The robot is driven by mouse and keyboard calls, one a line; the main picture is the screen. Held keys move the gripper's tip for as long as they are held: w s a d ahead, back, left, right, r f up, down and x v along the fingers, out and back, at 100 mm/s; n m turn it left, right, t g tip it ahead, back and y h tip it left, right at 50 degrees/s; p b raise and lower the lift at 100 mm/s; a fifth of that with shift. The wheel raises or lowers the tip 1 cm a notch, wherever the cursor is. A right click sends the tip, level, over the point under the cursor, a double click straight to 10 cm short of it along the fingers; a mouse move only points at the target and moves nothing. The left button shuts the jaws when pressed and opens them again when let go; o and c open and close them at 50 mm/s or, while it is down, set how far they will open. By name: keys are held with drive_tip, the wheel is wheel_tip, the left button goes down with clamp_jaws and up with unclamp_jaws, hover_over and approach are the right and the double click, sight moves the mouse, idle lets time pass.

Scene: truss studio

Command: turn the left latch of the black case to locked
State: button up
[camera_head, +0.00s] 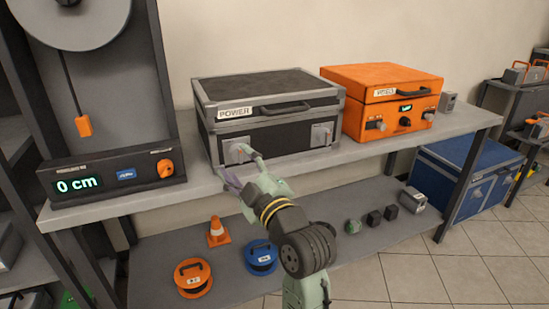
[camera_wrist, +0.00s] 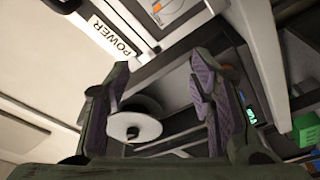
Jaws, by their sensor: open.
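The black case (camera_head: 268,110) has grey edges and a POWER label, and stands closed on the upper shelf. Its left latch (camera_head: 236,151) is a light grey plate with a lever on the front, partly hidden by my fingertip, so I cannot tell its angle. The right latch (camera_head: 321,134) sits at the other end of the front. My gripper (camera_head: 240,169) is open and empty, just in front of and below the left latch. I cannot tell whether it touches. In the wrist view my gripper (camera_wrist: 158,72) shows two spread fingers, with the POWER label (camera_wrist: 114,38) beyond.
An orange case (camera_head: 382,98) stands right of the black case. A display unit (camera_head: 115,181) reading 0 cm stands to the left. The lower shelf holds an orange reel (camera_head: 193,278), a blue reel (camera_head: 261,257) and a cone (camera_head: 217,232). The grey shelf front edge (camera_head: 390,144) lies close by.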

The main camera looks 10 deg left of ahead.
sight(243, 157)
drive_tip(key=shift+o, duration=0.4)
drive_tip(key=shift+g+h, duration=0.4)
drive_tip(key=shift+h, duration=0.2)
drive_tip(key=d+f, duration=0.2)
drive_tip(key=d, duration=0.1)
drive_tip(key=w+d+f, duration=0.1)
drive_tip(key=d, duration=0.1)
drive_tip(key=shift+f, duration=0.1)
drive_tip(key=shift+n, duration=0.3)
drive_tip(key=p+x, duration=0.2)
drive_tip(key=x, duration=0.8)
drive_tip(key=shift+w+a+f, duration=0.15)
drive_tip(key=shift+w+a, duration=0.1)
drive_tip(key=shift+w, duration=0.1)
drive_tip(key=c, duration=1.2)
drive_tip(key=shift+o, duration=0.2)
